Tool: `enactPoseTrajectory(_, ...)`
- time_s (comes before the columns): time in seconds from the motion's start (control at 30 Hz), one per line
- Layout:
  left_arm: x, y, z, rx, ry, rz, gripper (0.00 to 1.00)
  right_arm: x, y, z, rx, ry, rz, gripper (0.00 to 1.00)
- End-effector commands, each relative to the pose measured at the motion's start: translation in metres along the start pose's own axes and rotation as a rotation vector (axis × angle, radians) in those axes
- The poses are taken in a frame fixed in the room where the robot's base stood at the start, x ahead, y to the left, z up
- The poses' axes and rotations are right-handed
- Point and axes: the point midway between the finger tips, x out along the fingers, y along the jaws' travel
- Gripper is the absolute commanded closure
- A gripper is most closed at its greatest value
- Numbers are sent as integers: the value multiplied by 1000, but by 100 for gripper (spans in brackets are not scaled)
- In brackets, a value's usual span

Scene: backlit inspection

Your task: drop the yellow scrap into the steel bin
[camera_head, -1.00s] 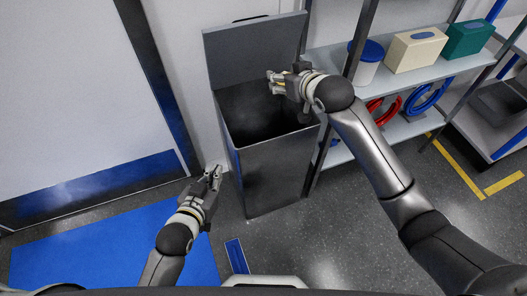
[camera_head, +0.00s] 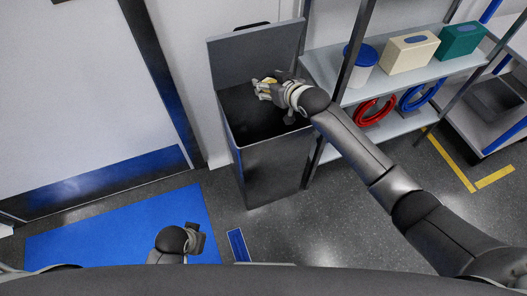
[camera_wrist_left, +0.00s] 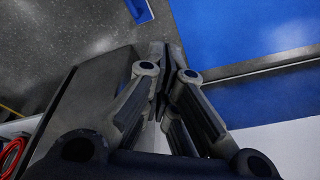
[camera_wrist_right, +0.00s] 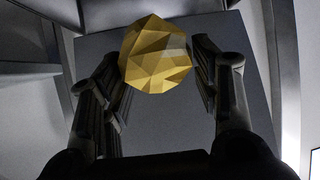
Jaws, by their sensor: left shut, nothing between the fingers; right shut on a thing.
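The steel bin (camera_head: 275,172) stands dark grey against the wall, its lid (camera_head: 258,54) raised and its top open. My right gripper (camera_head: 262,88) is over the bin's opening. It is shut on the yellow scrap, a faceted lump (camera_wrist_right: 155,55) held between the fingertips in the right wrist view. In the head view only a little yellow shows at the fingers. My left gripper (camera_head: 196,238) is low at the front, over the blue mat and away from the bin. The left wrist view shows its fingers (camera_wrist_left: 165,60) shut and empty.
Right of the bin a shelf unit (camera_head: 398,75) holds a blue-lidded tub (camera_head: 361,66), a cream box (camera_head: 409,52), a green box (camera_head: 459,40) and red and blue coils. A blue mat (camera_head: 115,230) lies on the floor at left.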

Motion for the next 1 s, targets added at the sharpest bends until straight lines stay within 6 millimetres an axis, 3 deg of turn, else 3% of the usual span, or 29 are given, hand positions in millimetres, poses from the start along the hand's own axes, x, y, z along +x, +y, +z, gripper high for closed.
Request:
enactPoseTrajectory(0.47,-65,-3,-22,-6,43,-6,100,9,0,17,-1,0,0,53)
enactPoseTrajectory(0.93,-135,-6,-22,-10,79,-13,100,19,0,35,-1,0,1,53)
enactPoseTrajectory(1.0,-127,-4,-29,-8,115,-11,100,22,0,41,-1,-1,1,53)
